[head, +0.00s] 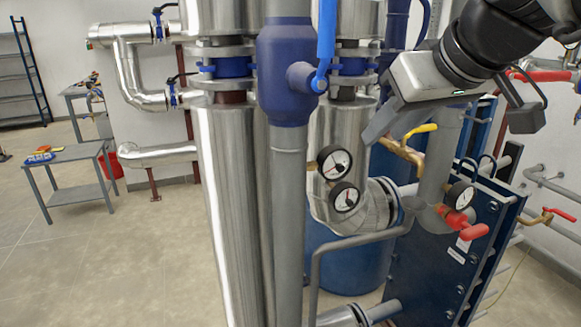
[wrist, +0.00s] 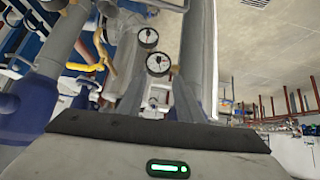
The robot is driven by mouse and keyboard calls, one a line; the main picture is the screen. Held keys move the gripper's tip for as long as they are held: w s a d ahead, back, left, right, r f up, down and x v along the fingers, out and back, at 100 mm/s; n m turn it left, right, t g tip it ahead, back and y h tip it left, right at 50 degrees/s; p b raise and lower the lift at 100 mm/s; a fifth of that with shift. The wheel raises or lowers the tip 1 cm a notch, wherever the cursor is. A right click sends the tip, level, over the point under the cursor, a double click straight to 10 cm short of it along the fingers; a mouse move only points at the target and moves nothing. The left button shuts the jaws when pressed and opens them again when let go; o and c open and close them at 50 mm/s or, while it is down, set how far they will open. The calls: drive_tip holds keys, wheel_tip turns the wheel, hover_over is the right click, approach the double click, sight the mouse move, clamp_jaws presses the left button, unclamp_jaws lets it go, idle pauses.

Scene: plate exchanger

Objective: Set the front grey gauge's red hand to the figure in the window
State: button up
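Two round gauges with dark rims and white faces sit on the pipework in the middle of the head view, an upper gauge (head: 334,162) and a lower gauge (head: 344,197). A third gauge (head: 461,195) is at the right, above a red valve handle. In the wrist view two gauges show at the top, one (wrist: 148,37) above the other (wrist: 158,63). Their hands and figures are too small to read, and I cannot make out a window with a figure. My gripper (head: 377,127) is up and right of the two middle gauges, apart from them.
Tall silver pipes (head: 228,200) and a grey-blue pipe (head: 288,200) stand left of the gauges. A blue plate exchanger (head: 440,265) and a red valve handle (head: 470,230) are at right. Open floor lies at left around a small table (head: 75,153).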

drive_tip(key=b, duration=0.2)
approach(342, 168)
drive_tip(key=x, duration=0.7)
drive_tip(key=shift+w, duration=0.1)
drive_tip(key=shift+c, duration=0.2)
clamp_jaws()
